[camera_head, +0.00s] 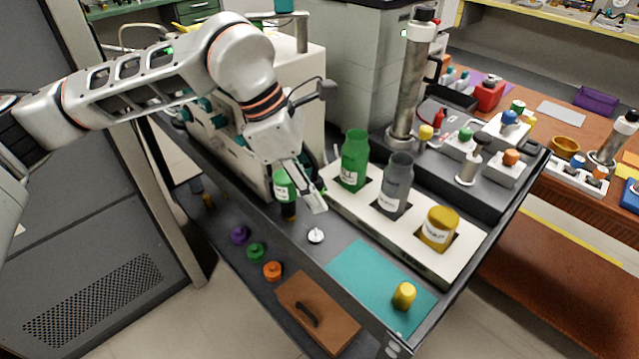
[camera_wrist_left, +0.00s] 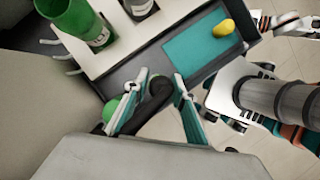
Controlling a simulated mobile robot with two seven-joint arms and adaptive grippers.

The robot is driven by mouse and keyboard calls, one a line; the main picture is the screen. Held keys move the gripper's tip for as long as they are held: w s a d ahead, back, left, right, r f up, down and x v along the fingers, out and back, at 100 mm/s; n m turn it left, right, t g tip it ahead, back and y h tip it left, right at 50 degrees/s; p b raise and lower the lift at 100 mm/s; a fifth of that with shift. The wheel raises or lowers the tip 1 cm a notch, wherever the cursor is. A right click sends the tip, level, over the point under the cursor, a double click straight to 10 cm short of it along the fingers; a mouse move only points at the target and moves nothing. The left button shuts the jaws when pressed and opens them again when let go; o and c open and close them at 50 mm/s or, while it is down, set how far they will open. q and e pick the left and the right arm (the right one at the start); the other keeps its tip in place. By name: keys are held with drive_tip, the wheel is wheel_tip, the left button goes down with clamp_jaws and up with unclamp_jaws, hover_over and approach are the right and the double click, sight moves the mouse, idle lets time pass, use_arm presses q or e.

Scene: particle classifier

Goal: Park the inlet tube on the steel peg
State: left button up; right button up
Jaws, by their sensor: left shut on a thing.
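My left gripper (camera_head: 312,200) is over the near-left edge of the cart top. In the head view the tube is mostly hidden by the gripper. A small white-silver disc with a short upright pin (camera_head: 316,236) is on the cart top just below the fingertips, possibly the steel peg. It also shows beside the left finger in the left wrist view (camera_wrist_left: 132,86).
A white rack (camera_head: 455,266) holds a green bottle (camera_head: 354,160), a grey bottle (camera_head: 396,185) and a yellow jar (camera_head: 438,228). A labelled green vessel (camera_head: 283,184) is beside the gripper. A teal mat (camera_head: 365,275) bears a yellow piece (camera_head: 404,296).

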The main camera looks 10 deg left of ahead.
drive_tip(key=shift+w+r, duration=0.1)
drive_tip(key=shift+r, duration=0.15)
use_arm(q)
drive_tip(key=shift+r, duration=0.1)
use_arm(e)
drive_tip(key=shift+w+r, duration=0.1)
use_arm(q)
drive_tip(key=shift+f, duration=1.5)
wheel_tip(320, 180, down, 2)
drive_tip(key=shift+f+b, duration=0.1)
drive_tip(key=shift+b, duration=0.45)
drive_tip(key=shift+f, duration=0.35)
use_arm(e)
drive_tip(key=shift+w+f, duration=0.15)
drive_tip(key=shift+f, duration=0.2)
drive_tip(key=shift+f, duration=0.2)
use_arm(q)
drive_tip(key=shift+p, duration=0.45)
use_arm(e)
drive_tip(key=shift+w+r, duration=0.25)
drive_tip(key=shift+r, duration=0.6)
